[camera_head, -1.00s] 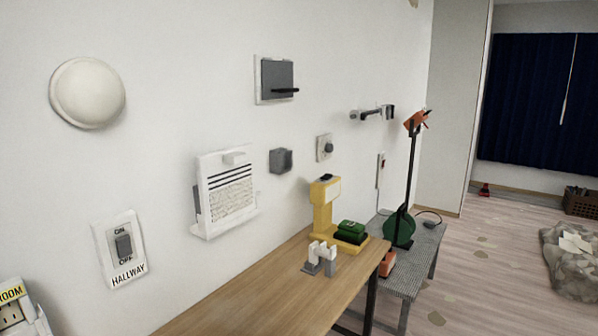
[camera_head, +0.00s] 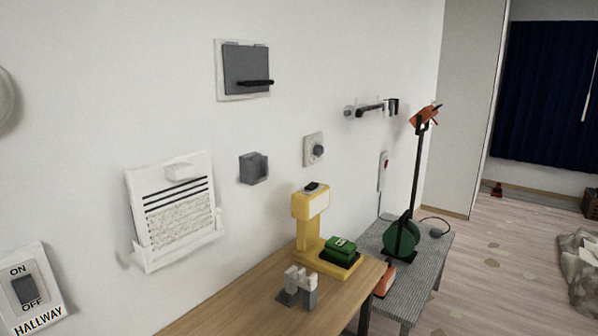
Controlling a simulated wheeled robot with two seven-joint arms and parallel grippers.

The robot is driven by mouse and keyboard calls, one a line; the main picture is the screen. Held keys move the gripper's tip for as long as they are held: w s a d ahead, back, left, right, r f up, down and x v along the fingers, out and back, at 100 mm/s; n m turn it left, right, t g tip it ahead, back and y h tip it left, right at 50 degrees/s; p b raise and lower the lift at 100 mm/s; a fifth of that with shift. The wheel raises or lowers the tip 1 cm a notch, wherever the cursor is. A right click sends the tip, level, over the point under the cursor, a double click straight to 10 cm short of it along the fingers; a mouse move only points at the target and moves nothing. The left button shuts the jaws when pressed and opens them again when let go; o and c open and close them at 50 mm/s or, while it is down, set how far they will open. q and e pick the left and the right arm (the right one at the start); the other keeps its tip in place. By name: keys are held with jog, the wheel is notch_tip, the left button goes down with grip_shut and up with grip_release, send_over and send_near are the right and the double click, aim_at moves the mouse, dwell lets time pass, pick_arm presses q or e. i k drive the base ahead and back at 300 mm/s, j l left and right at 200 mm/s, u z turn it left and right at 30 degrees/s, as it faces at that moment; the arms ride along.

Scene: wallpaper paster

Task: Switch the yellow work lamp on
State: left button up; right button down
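The yellow work lamp (camera_head: 308,222) stands upright on the far end of the wooden table (camera_head: 245,302), near the wall. It has a pale front panel (camera_head: 318,204) and a small black piece (camera_head: 312,187) on top. A green and black block (camera_head: 341,249) sits on its yellow base. I cannot tell whether the lamp is lit. Neither of my grippers shows in this view.
A grey-white bracket-like object (camera_head: 297,287) stands on the table in front of the lamp. A grey bench (camera_head: 436,262) beyond holds a green reel (camera_head: 401,238) and a tall black stand with an orange head (camera_head: 424,117). A HALLWAY switch (camera_head: 24,289) and a grey wall box (camera_head: 246,70) are on the wall.

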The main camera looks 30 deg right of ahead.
aim_at(313, 186)
jog(key=i+l, duration=0.15)
jog(key=l, duration=0.25)
jog(key=i+l, duration=0.15)
jog(key=l, duration=0.25)
jog(key=i+l+u, duration=0.1)
jog(key=l, duration=0.3)
jog(key=i+l, duration=0.2)
jog(key=l, duration=0.25)
jog(key=i+l+u, duration=0.1)
jog(key=l, duration=0.3)
